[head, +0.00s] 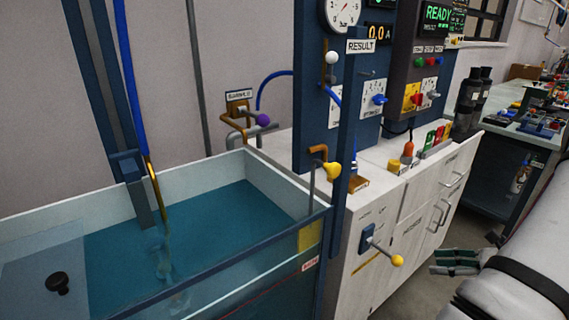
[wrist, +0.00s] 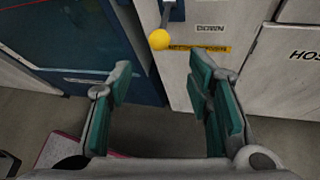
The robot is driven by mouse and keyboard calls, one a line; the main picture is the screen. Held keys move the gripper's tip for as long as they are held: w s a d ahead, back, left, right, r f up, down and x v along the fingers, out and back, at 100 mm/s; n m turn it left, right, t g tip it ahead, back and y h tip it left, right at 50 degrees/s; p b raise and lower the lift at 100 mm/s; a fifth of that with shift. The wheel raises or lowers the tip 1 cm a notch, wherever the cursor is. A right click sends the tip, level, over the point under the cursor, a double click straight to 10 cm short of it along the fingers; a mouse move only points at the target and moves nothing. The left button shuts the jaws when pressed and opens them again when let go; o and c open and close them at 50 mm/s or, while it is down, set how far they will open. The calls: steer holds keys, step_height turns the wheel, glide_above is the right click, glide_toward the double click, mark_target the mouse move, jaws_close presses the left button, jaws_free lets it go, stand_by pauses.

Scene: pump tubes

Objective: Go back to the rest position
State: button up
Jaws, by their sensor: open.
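My gripper (head: 455,262) is at the lower right in the head view, in front of the white cabinet (head: 425,195). In the wrist view my gripper (wrist: 160,100) shows two green-padded fingers spread wide apart, with nothing between them. A lever with a yellow ball knob (head: 397,261) is mounted on the cabinet's front, to the left of my gripper and apart from it.
A water-filled tank (head: 262,215) stands at the left, with a blue hose (head: 133,75) hanging above it. Instrument panels (head: 375,98) rise behind the cabinet. A cluttered workbench (head: 530,125) is at the far right. Bare floor (head: 420,285) shows below my gripper.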

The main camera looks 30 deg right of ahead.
steer(key=w+a+r+n+g+y, duration=0.1)
steer(key=w+a+r+n+g, duration=0.25)
steer(key=a+r+n, duration=0.35)
steer(key=w+a+r+n+g+y, duration=0.1)
steer(key=w+a+r+n+g, duration=0.15)
steer(key=w+a+r, duration=0.45)
steer(key=w+a+r+n+g+y, duration=0.1)
steer(key=w+a+r+n+g, duration=0.15)
steer(key=a+n, duration=0.5)
steer(key=s+a+r+n+g+h, duration=0.1)
steer(key=s+a+r+n, duration=0.15)
steer(key=a, duration=0.45)
steer(key=s+a+r+n+g+h, duration=0.2)
steer(key=a+r+n, duration=0.15)
steer(key=a, duration=0.35)
steer(key=s+a+n+t+h, duration=0.1)
steer(key=s+a+n+h, duration=0.4)
steer(key=s+n, duration=0.6)
step_height(320, 180, up, 17)
steer(key=a+t+p, duration=0.1)
steer(key=t+p, duration=0.2)
steer(key=p, duration=1.2)
steer(key=shift+s, duration=0.15)
